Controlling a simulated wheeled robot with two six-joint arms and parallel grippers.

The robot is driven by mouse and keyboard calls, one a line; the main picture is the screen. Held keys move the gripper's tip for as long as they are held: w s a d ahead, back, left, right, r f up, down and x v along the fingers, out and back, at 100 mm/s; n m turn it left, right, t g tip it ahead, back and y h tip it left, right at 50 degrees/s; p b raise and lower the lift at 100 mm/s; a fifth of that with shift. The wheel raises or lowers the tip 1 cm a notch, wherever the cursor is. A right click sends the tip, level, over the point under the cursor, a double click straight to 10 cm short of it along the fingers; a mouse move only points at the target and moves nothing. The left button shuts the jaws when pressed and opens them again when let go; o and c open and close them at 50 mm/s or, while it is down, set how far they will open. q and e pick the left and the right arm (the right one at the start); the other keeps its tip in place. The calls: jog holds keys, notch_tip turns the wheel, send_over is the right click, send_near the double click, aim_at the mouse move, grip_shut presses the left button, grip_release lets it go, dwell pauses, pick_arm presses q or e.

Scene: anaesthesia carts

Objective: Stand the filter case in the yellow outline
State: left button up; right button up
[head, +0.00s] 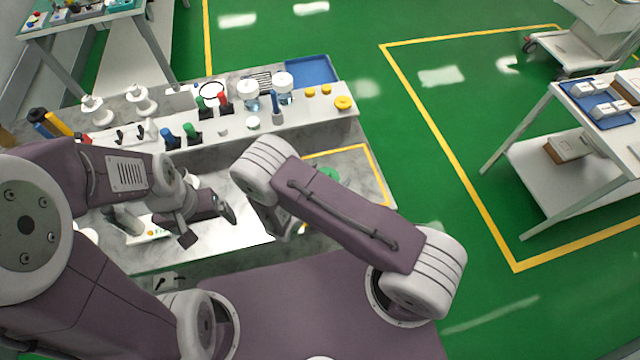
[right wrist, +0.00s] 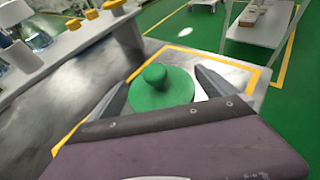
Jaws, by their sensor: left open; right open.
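A round green piece with a knob on top (right wrist: 163,88) stands inside the yellow outline (right wrist: 245,77) on the grey worktop, with a white edge beside it. I cannot tell whether it is the filter case. In the head view only a sliver of green (head: 331,173) shows past my right arm, within the yellow outline (head: 375,170). My right gripper (right wrist: 161,78) is open, its fingers on either side of the green piece; I see no firm contact. In the head view my arm mostly hides it. My left gripper (head: 208,224) is open and empty over the worktop's left part.
A raised shelf (head: 315,115) behind the worktop holds jars, coloured knobs, yellow caps and a blue tray (head: 312,70). A white device (head: 150,230) lies close to my left gripper. A white cart (head: 575,180) stands apart at the right, across green floor.

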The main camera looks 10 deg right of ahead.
jog(key=b+v, duration=0.1)
jog(key=v, duration=0.9)
jog(key=shift+s+a, duration=0.2)
jog(key=shift+s, duration=0.15)
jog(key=shift+r, duration=0.1)
